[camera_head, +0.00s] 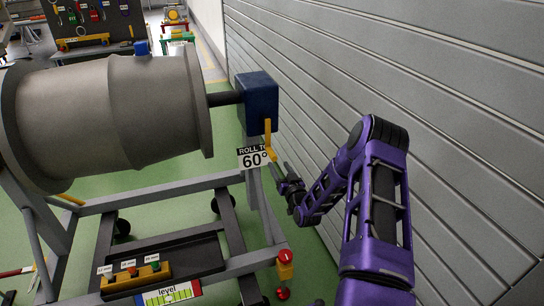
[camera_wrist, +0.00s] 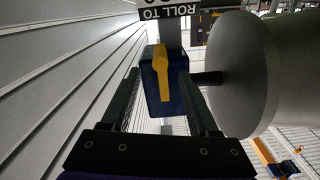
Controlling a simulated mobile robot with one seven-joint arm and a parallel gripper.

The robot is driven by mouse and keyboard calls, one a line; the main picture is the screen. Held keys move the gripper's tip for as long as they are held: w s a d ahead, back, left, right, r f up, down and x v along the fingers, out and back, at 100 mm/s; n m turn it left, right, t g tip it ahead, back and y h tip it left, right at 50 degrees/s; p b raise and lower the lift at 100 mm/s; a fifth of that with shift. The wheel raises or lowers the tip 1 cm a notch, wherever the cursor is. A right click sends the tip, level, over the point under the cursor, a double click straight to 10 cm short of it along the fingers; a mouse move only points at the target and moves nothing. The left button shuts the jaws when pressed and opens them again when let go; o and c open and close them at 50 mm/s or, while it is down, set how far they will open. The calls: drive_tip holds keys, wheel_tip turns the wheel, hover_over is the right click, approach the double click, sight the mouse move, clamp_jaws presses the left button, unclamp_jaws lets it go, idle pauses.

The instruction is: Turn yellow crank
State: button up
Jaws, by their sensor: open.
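The yellow crank (camera_head: 268,134) is on the side of a blue gearbox (camera_head: 257,98), at the end of a dark shaft from the grey engine drum. Its arm hangs down, and its lower end bends toward my gripper (camera_head: 283,178). My gripper is open, with its fingers just below and right of the crank in the head view. In the wrist view the crank (camera_wrist: 160,64) and blue gearbox (camera_wrist: 174,102) show between the two dark fingers of my gripper (camera_wrist: 160,76). I cannot tell whether a finger touches the crank.
A "ROLL TO 60°" sign (camera_head: 253,158) hangs below the gearbox. The grey drum (camera_head: 110,112) rests on a wheeled grey stand (camera_head: 160,194). A grey slatted wall (camera_head: 420,90) stands close on the right. A level gauge (camera_head: 168,294) and red button (camera_head: 285,256) are at the front.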

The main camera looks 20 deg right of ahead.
sight(272, 154)
drive_tip(key=w, duration=0.8)
drive_tip(key=shift+w+b, duration=0.25)
drive_tip(key=shift+b, duration=0.15)
clamp_jaws()
idle(0.9)
